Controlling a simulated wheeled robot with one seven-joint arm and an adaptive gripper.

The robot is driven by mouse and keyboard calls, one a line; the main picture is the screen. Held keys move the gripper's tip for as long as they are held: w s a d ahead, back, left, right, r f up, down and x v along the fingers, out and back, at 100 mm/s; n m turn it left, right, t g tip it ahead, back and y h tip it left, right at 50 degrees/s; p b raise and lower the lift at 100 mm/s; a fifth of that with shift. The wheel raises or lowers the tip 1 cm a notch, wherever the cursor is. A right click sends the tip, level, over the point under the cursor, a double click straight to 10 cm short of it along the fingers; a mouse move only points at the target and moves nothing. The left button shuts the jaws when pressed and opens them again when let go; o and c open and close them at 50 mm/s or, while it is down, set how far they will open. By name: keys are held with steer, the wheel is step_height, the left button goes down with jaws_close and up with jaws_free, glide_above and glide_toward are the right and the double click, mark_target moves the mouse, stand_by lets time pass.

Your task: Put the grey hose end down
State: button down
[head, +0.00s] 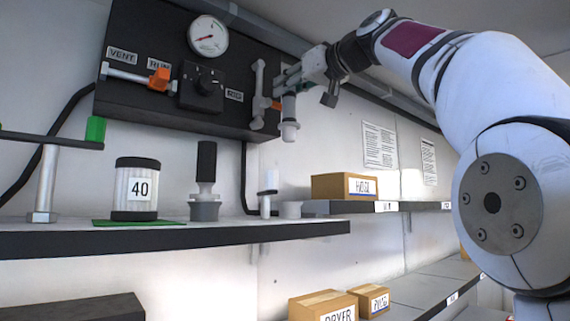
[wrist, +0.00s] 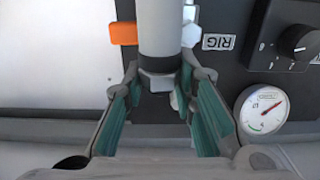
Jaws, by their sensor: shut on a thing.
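The grey hose end (head: 289,122) is a light grey, stubby cylinder that hangs roughly upright from my gripper (head: 290,84), high above the shelf (head: 180,240). My gripper is shut on it, beside the RIG valve on the black panel. In the wrist view the hose end (wrist: 174,28) rises from between the teal-padded fingers of my gripper (wrist: 163,82), with a faceted collar at its near end. Part of its grip area is hidden by the fingers.
The black panel (head: 140,50) carries a gauge (head: 208,36), a knob and orange-handled valves. Boxes (head: 344,187) sit further right.

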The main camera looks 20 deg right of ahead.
mark_target(290, 141)
step_height(290, 141, down, 9)
steer(key=b, duration=0.3)
steer(key=shift+s+r, duration=0.1)
steer(key=shift+f, duration=2.3)
steer(key=shift+f+b, duration=0.35)
steer(key=shift+b, duration=0.4)
steer(key=c, duration=1.3)
jaws_free()
